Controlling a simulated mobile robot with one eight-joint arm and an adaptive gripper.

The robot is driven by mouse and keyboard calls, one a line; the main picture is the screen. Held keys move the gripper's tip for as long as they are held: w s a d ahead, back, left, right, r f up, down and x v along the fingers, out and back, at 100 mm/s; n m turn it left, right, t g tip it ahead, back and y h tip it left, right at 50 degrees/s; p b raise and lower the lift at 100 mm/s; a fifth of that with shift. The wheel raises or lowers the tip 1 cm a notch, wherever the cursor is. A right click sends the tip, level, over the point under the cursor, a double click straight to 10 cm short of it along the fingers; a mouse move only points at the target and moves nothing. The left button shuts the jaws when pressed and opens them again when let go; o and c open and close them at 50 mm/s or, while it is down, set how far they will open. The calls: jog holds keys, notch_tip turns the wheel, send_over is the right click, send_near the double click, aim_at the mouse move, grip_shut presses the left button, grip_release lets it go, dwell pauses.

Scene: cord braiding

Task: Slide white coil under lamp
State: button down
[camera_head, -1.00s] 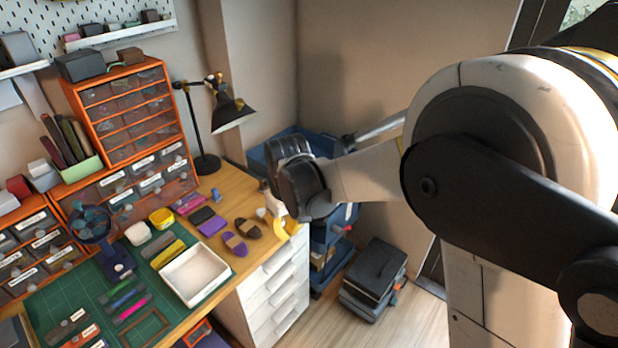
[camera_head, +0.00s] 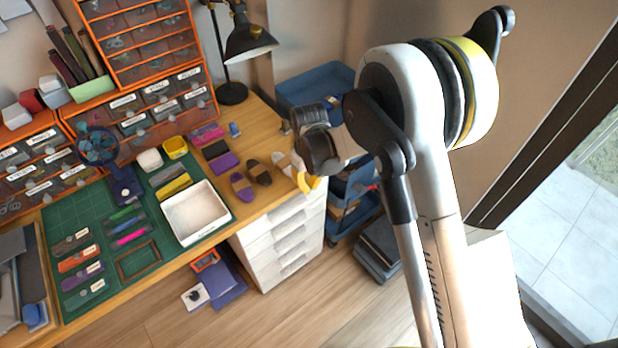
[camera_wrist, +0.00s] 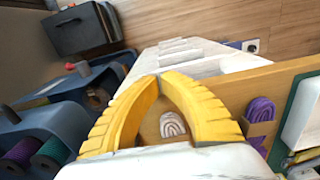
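The white coil (camera_head: 281,160) lies on the wooden desk near its right end, right of a brown coil and partly beside my gripper. In the wrist view the white coil (camera_wrist: 172,124) shows through the gap between my yellow fingers. My gripper (camera_wrist: 160,78) has its fingertips together and nothing held between them. In the head view its yellow fingers (camera_head: 309,183) are at the desk's right edge, just right of the coil; my wrist hides part of this area. The black desk lamp (camera_head: 250,42) stands at the back of the desk, its shade above the desk top.
A brown coil (camera_head: 259,172) and a purple coil (camera_head: 242,186) lie left of the white one. A white tray (camera_head: 196,213) sits on the green mat. A blue cart (camera_head: 350,205) stands right of the desk.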

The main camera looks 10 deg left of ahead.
aim_at(281, 154)
jog(key=shift+w+a+f+b, duration=0.65)
jog(key=shift+w+a+f, duration=0.25)
jog(key=shift+w+a, duration=0.15)
jog(key=shift+w+a+r, duration=0.2)
jog(key=shift+w+a, duration=0.2)
jog(key=shift+w+a, duration=0.1)
jog(key=w+a, duration=0.7)
jog(key=a, duration=0.1)
jog(key=shift+w+a, duration=0.15)
jog(key=shift+w, duration=0.25)
jog(key=shift+s, duration=0.1)
